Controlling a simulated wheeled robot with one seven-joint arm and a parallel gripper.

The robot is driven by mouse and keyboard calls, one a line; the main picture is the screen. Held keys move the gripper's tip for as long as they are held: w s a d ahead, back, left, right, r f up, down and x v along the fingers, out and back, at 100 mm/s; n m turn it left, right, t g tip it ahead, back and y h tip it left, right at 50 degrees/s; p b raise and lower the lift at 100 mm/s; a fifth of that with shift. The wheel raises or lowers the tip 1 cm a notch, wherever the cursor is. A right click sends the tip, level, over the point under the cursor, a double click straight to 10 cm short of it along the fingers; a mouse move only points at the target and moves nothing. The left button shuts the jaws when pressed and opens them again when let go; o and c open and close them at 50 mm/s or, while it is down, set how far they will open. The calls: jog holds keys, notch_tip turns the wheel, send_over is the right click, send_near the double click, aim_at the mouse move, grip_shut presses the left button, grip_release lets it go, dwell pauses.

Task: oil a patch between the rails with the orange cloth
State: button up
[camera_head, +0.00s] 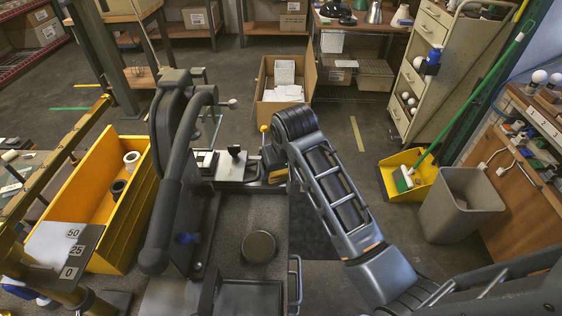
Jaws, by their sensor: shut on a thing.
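I cannot make out the orange cloth with certainty. A small orange-yellow patch shows low on a dark block with a yellow-knobbed lever (265,155), beside the end of my arm, and I cannot tell what it is. My arm reaches from the lower right up to a dark rounded joint near the middle. My gripper is not distinguishable, hidden behind or beyond that joint. A large dark grey machine (182,150) stands left of centre. A short bed (233,184) runs right from it, with pale and black blocks on it. The rails and the gap between them are not clear.
A round dark disc (259,246) lies on the grey surface in front. A yellow bin (128,215) with rings stands left. An open cardboard box (305,70) is behind. A grey waste bin (462,205) and yellow dustpan (420,170) stand right. Floor between box and dustpan is mostly clear.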

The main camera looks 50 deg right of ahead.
aim_at(276, 179)
jog(key=shift+s+a, duration=0.3)
jog(key=shift+a, duration=0.45)
jog(key=shift+s+a, duration=0.3)
jog(key=shift+a, duration=0.4)
jog(key=shift+w+d+r, duration=0.2)
jog(key=shift+w+d, duration=0.15)
jog(key=shift+d, duration=0.1)
jog(key=shift+w+d+r, duration=0.2)
jog(key=shift+w+d, duration=0.15)
jog(key=shift+d, duration=0.1)
jog(key=shift+w+d, duration=0.55)
jog(key=shift+d, duration=0.2)
jog(key=shift+w+d, duration=0.55)
jog(key=shift+d, duration=0.2)
jog(key=shift+w+d+f, duration=0.1)
jog(key=shift+w+d, duration=0.6)
jog(key=shift+d, duration=0.2)
jog(key=shift+s, duration=0.1)
jog(key=shift+s+r, duration=0.1)
jog(key=shift+r, duration=2.85)
jog(key=shift+r, duration=0.1)
